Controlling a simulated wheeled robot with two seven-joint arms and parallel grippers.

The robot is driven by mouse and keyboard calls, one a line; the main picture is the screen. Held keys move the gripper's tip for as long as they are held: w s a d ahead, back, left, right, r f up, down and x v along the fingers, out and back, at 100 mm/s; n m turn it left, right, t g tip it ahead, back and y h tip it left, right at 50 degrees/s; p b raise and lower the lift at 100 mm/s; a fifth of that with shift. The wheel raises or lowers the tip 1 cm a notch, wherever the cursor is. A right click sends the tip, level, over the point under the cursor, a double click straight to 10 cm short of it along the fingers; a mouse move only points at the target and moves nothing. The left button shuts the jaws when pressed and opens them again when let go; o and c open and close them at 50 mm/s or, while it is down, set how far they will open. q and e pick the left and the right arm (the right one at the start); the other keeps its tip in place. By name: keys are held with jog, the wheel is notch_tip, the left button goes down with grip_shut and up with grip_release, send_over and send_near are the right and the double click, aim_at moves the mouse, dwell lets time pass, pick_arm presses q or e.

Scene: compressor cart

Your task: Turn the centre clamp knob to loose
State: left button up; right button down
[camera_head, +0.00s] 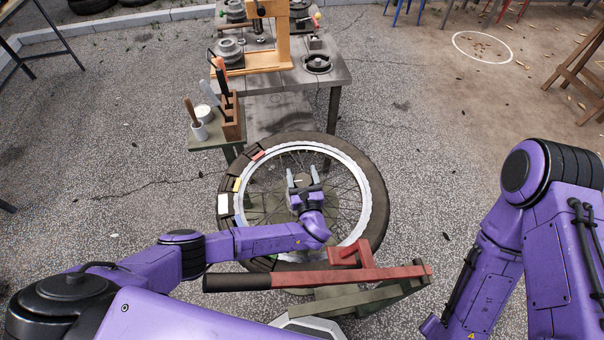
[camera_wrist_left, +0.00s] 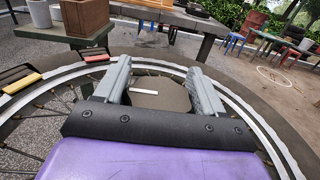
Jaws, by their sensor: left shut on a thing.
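The centre clamp knob (camera_wrist_left: 165,98) is a dull brown-grey round disc at the middle of the spoked wheel (camera_head: 376,195). A short white bar lies across the left part of its top in the left wrist view. My left gripper (camera_head: 302,176) is over the wheel's hub, and its two grey fingers stand on either side of the knob in the left wrist view (camera_wrist_left: 160,72). It is shut on the knob. The fingers and palm hide the knob's sides and near edge. My right arm shows at the right, but its gripper is out of view.
Coloured blocks (camera_head: 237,185) sit along the wheel's left side. A small side shelf (camera_head: 205,140) holds cups and tools. A grey workbench (camera_head: 335,78) stands behind. Open paving lies left and right.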

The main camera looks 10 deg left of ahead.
dwell(0.4)
pick_arm(q)
jog(key=o, duration=1)
jog(key=shift+c, duration=0.2)
